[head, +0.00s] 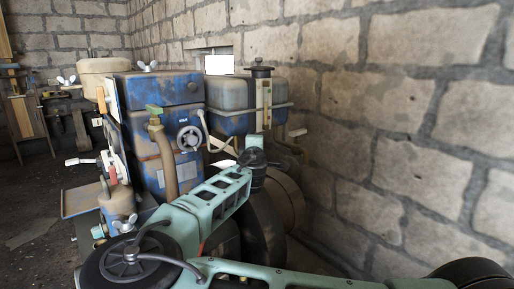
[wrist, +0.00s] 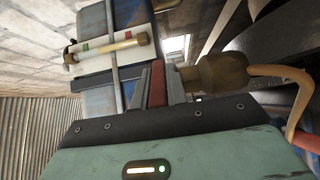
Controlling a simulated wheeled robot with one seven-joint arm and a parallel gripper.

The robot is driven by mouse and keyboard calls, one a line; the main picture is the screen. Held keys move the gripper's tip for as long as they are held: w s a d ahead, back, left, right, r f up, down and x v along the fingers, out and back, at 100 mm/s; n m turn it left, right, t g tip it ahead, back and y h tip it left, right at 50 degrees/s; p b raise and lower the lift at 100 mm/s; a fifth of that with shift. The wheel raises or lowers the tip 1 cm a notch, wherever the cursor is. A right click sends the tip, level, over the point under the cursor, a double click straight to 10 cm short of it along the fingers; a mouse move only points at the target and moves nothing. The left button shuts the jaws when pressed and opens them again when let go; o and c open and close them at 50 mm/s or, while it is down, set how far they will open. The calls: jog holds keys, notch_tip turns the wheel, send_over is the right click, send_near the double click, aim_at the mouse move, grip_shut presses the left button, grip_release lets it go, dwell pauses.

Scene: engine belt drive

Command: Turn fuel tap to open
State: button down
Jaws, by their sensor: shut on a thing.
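The fuel tap shows in the wrist view as a brass-brown body (wrist: 218,74) with a red lever (wrist: 157,86) to its left. My gripper (wrist: 156,88) has its two grey fingers on either side of the red lever and is shut on it. A tan pipe (wrist: 285,73) curves away from the right of the tap body. In the head view my arm reaches to just below the blue fuel tank (head: 230,121). The tap and my fingertips are hidden there behind my wrist.
The blue engine block (head: 176,90) with a round handwheel (head: 189,138) stands left of the tank. A sight tube (wrist: 110,48) is on the tank's face. A stone wall (head: 400,130) is close on the right. A workbench (head: 65,105) stands far left.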

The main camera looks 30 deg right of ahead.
jog(key=n+t+y, duration=0.1)
jog(key=n+y, duration=0.1)
jog(key=y, duration=0.1)
jog(key=n+t+y, duration=0.1)
jog(key=n+y, duration=0.1)
jog(key=y, duration=0.1)
jog(key=shift+d+t+y, duration=0.1)
jog(key=shift+t+y, duration=0.2)
jog(key=shift+t, duration=0.1)
jog(key=n+y, duration=0.4)
jog(key=y, duration=0.2)
jog(key=shift+n, duration=0.3)
jog(key=shift+a+y, duration=0.2)
jog(key=shift+y, duration=0.3)
jog(key=c, duration=1.4)
grip_release()
jog(key=b+v, duration=0.2)
jog(key=v, duration=1.5)
jog(key=shift+s+b, duration=0.2)
jog(key=shift+b, duration=0.1)
jog(key=shift+d+r, duration=0.1)
